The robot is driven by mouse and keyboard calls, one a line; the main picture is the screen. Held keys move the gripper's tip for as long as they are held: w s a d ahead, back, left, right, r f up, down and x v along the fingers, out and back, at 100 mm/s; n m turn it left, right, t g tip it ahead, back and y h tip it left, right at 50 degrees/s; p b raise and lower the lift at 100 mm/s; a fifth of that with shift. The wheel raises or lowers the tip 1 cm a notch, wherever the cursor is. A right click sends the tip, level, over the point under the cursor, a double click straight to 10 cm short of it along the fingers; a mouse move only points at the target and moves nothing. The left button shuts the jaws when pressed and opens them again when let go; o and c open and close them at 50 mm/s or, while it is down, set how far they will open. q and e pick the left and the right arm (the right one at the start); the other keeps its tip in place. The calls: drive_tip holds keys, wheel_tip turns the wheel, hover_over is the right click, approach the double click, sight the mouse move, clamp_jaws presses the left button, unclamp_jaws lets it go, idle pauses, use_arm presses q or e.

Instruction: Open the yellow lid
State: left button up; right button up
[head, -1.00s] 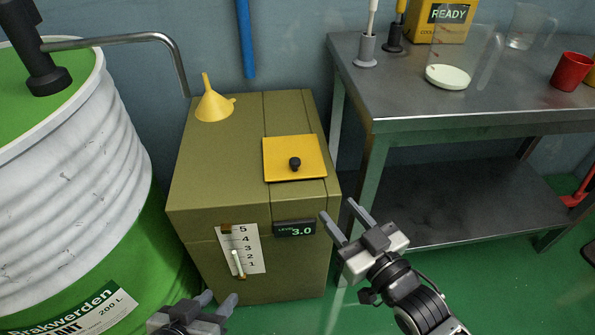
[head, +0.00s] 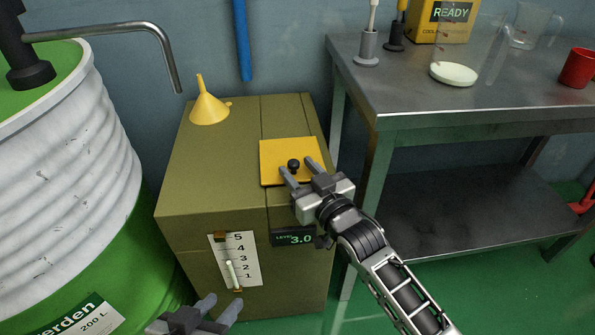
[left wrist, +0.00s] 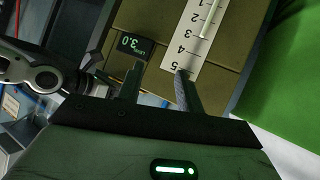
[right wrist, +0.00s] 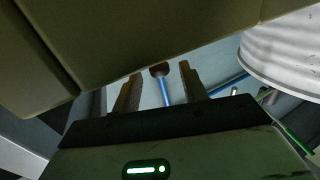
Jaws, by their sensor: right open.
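The yellow lid (head: 272,152) lies flat and closed on top of the olive box (head: 200,185), with a small black knob (head: 293,165) on it. My right gripper (head: 301,171) is open over the lid's front right part, its fingertips close to the knob. In the right wrist view, the dark knob (right wrist: 160,70) shows between the two spread fingers (right wrist: 160,88); I cannot tell whether they touch it. My left gripper (head: 220,305) is open and empty, low in front of the box. In the left wrist view its fingers (left wrist: 157,76) point toward the box's scale front.
A yellow funnel (head: 209,106) stands on the box's back left. A white and green drum (head: 75,140) is close on the left. A steel table (head: 430,105) with beakers stands at the right. The box front has a level scale (head: 247,258) and display (head: 292,238).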

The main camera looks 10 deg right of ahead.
drive_tip(key=shift+w+a, duration=0.25)
drive_tip(key=shift+w, duration=0.4)
clamp_jaws()
drive_tip(key=shift+r, duration=0.1)
